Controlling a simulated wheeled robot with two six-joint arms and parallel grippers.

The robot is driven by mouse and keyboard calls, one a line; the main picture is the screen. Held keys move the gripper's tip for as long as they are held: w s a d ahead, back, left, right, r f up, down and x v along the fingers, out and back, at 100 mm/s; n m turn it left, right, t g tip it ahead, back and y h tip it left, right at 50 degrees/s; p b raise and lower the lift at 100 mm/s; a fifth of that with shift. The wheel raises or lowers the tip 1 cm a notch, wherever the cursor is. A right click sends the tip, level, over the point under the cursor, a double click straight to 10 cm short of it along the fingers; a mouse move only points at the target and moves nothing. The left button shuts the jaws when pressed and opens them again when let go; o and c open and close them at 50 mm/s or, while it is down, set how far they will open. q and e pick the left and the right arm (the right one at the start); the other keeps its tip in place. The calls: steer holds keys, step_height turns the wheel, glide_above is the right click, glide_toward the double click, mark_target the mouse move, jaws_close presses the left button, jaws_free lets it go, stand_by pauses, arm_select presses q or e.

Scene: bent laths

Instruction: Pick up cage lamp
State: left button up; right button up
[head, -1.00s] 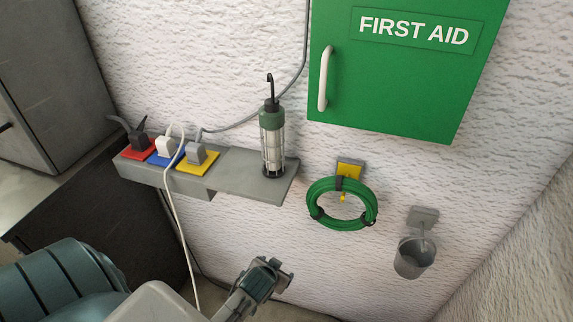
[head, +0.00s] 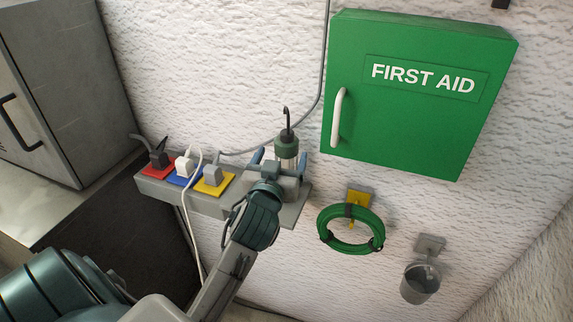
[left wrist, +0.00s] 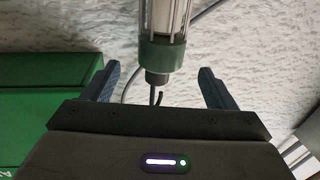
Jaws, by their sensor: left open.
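The cage lamp (head: 287,147) stands upright on the grey wall shelf (head: 206,203), its dark hook on top above a green cap. My left gripper (head: 280,162) is open in front of it, with a finger to either side of the lamp's upper body. The gripper hides the lamp's lower part. In the left wrist view the lamp (left wrist: 162,50) appears upside down, its green cap and cage between the open fingers, with a gap on each side. I cannot tell how deep the lamp sits between them. My right gripper is not in view.
Plugs with red (head: 158,172), blue (head: 178,181) and yellow plates (head: 214,181) sit left on the shelf, with a white cable (head: 188,225) hanging down. A green first-aid cabinet (head: 415,130) is at the right. A green hose coil (head: 350,243) and grey cup (head: 420,284) hang below.

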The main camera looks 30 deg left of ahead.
mark_target(284, 150)
arm_select(q)
steer(key=x, duration=0.3)
steer(key=shift+w+a+p, duration=0.1)
steer(key=shift+p, duration=0.25)
steer(key=p+x, duration=0.1)
steer(key=x, duration=0.1)
steer(key=p+x, duration=0.2)
steer(key=shift+w+r, duration=0.2)
steer(key=shift+w, duration=0.05)
steer(key=shift+w+a+f, duration=0.15)
steer(key=shift+w+f, duration=0.05)
steer(key=shift+w, duration=0.1)
steer(key=shift+s+r, duration=0.1)
steer(key=c, duration=0.6)
jaws_close()
